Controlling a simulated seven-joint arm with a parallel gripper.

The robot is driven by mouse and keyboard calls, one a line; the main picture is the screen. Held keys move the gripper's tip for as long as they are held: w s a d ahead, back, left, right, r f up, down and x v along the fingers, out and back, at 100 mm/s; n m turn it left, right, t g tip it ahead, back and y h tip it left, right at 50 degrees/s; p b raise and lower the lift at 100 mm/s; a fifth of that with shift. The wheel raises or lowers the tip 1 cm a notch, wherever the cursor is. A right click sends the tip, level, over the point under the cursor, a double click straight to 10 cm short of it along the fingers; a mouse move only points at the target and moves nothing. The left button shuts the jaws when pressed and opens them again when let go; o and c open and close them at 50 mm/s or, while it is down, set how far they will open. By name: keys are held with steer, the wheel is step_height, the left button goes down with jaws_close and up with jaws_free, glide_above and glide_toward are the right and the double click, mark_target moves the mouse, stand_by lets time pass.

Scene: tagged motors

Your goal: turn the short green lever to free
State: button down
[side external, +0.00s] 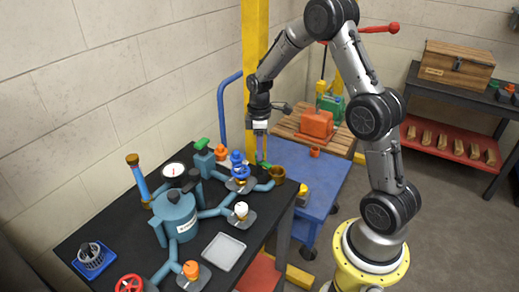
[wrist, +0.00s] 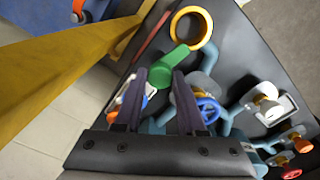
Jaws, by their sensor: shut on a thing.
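The short green lever (wrist: 171,61) shows in the wrist view between my fingertips, with its far end pointing to the upper right toward a brass ring. In the side view a small bit of its green (side external: 266,166) shows at the fingertips, beside the brass cup. My gripper (side external: 262,158) points straight down over the back right of the black bench. In the wrist view my gripper (wrist: 157,78) is shut on the near end of the lever. The fingers hide part of the lever and its pivot.
The brass cup (side external: 278,174) and blue handwheel (side external: 239,170) stand close to my gripper. A teal tank (side external: 175,217), gauge and pipes fill the bench (side external: 80,225). A yellow post (side external: 255,45) rises behind.

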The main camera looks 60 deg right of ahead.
steer(key=m, duration=0.4)
steer(key=shift+m, duration=0.3)
steer(key=m, duration=0.3)
steer(key=shift+m, duration=0.4)
steer(key=m, duration=0.3)
steer(key=shift+m, duration=2)
steer(key=shift+r, duration=0.1)
steer(key=c, duration=0.5)
jaws_free()
